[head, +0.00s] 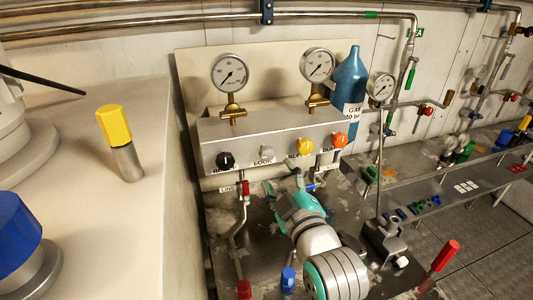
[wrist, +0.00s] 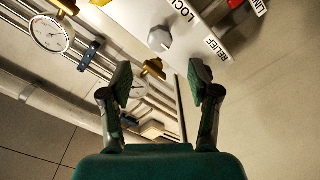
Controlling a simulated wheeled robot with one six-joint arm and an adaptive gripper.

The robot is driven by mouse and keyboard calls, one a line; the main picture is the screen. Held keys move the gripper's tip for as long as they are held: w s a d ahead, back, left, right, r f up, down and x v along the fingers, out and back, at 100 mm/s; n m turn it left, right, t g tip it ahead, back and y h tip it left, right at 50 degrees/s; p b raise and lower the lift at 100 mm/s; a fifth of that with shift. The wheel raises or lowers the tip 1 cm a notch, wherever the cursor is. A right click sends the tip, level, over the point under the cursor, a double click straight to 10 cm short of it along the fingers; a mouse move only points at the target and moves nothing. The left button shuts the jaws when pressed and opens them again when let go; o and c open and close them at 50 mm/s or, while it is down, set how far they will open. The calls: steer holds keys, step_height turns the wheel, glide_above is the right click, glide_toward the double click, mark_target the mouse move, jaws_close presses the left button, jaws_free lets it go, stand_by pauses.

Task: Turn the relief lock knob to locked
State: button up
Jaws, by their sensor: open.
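The relief lock knob appears to be the small grey knob (head: 266,154) above the LOCK label on the front of the grey panel box (head: 270,128). In the wrist view the grey faceted knob (wrist: 158,38) shows beyond my fingertips, near the LOCK and RELIEF labels. Which way it is turned is too small to tell. My gripper (wrist: 161,78) is open, with nothing between its dark green fingers, and is apart from the knob. In the head view my teal gripper (head: 298,178) is below and right of the knob; its fingertips are hard to make out.
A black knob (head: 226,160) is left of the grey one; yellow (head: 305,146) and orange (head: 341,139) knobs are right. Two gauges (head: 230,72) (head: 317,65) stand above the box. A red-handled valve (head: 245,189) and pipe are below. A blue gas bottle (head: 349,80) stands right.

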mark_target(268, 156)
steer(key=x, duration=1)
steer(key=shift+s, duration=0.1)
jaws_close()
